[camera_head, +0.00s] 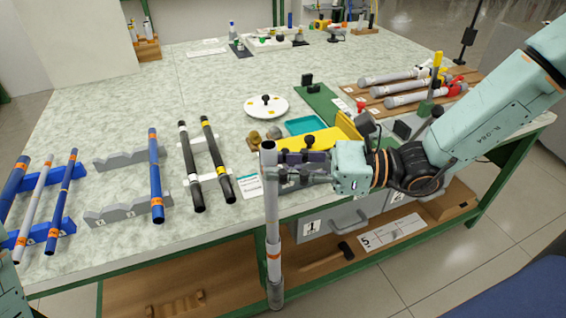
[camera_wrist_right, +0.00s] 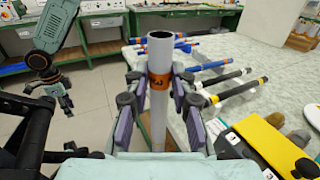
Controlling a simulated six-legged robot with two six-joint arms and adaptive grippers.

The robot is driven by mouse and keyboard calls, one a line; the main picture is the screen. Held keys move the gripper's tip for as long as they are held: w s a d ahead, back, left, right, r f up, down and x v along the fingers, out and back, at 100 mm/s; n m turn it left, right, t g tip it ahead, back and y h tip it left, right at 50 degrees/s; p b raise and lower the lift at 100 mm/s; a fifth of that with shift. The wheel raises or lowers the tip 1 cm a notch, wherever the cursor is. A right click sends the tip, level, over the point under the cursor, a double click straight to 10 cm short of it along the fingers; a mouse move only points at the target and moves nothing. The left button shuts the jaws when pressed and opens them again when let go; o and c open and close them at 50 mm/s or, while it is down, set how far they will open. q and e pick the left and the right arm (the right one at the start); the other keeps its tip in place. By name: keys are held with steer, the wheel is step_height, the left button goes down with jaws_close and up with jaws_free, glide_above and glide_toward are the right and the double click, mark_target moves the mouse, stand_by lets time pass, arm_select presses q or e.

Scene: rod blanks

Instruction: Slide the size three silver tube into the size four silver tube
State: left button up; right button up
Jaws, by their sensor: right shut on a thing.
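My right gripper (camera_head: 272,165) is shut on a silver tube (camera_head: 272,215) near its top end. The tube stands upright in front of the table's front edge, with an orange band low down. In the right wrist view the tube (camera_wrist_right: 160,55) shows an open top and an orange band with a dark mark like a 3, between the fingers (camera_wrist_right: 158,100). Another silver tube (camera_head: 35,205) lies on blue supports at the far left. Several silver tubes (camera_head: 410,87) lie on a wooden rack at right. I cannot read their sizes. My left gripper (camera_wrist_right: 62,98) shows small in the wrist view.
Blue (camera_head: 155,175) and black rods (camera_head: 190,165) lie on grey and white supports at left. A white disc (camera_head: 266,106), a teal tray (camera_head: 306,125) and a yellow block (camera_head: 315,140) lie behind my right gripper. A lower shelf (camera_head: 175,295) is below the table.

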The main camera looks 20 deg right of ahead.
step_height(320, 180, down, 8)
steer(key=b, duration=0.7)
steer(key=shift+b, duration=0.35)
stand_by(2.2)
steer(key=o, duration=0.9)
steer(key=shift+r, duration=0.15)
steer(key=shift+o, duration=0.2)
steer(key=shift+r, duration=0.1)
step_height(320, 180, up, 10)
stand_by(0.5)
